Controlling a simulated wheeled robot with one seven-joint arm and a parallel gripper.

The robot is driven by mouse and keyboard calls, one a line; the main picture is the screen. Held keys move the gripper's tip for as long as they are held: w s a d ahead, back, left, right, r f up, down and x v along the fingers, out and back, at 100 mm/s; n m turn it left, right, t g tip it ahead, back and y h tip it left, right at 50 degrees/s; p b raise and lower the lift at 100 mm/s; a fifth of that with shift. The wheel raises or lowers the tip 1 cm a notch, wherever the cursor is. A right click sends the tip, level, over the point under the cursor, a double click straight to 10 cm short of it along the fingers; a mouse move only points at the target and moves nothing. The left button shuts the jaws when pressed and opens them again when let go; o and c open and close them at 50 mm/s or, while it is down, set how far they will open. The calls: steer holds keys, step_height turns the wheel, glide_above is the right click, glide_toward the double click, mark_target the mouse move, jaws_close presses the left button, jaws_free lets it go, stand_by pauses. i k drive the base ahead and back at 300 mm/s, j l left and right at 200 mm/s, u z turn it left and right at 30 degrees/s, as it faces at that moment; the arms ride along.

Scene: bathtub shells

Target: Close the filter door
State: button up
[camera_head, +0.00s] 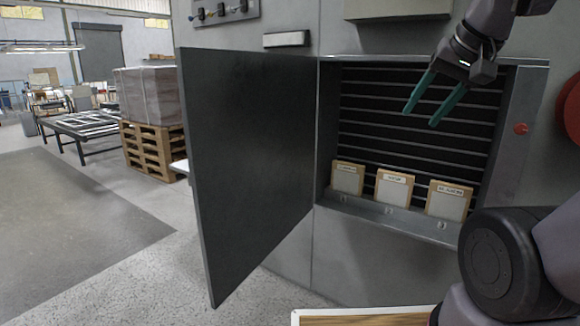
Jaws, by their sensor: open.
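The filter door (250,160) is a dark grey panel hinged on the left side of the filter cabinet (519,140). It stands wide open, swung out to the left. A white handle (180,167) shows at the door's outer edge, partly hidden behind it. My gripper (425,108), with green fingers, is open and empty in front of the cabinet's upper right part. It is well to the right of the door and apart from it.
Several labelled filter cards stand on the cabinet's bottom ledge, including a middle one (392,190). A red button (521,129) sits on the right frame. A wood-topped surface (365,318) is at the bottom. Pallets with a wrapped load (150,95) stand back left. The floor left of the door is clear.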

mark_target(249, 118)
steer(key=j+z, duration=0.15)
steer(key=j, duration=0.35)
steer(key=k+j+z, duration=0.15)
steer(key=j, duration=0.35)
steer(key=j+z, duration=0.15)
steer(key=j, duration=0.35)
steer(key=k+j+z, duration=0.1)
steer(key=j, duration=0.4)
steer(key=k+j+z, duration=0.15)
steer(key=j, duration=0.3)
steer(key=k+j+z, duration=0.15)
steer(key=j, duration=0.3)
steer(key=k+j+z, duration=0.15)
steer(key=j, duration=0.3)
steer(key=k+j+z, duration=0.15)
steer(key=j, duration=0.25)
steer(key=i, duration=0.1)
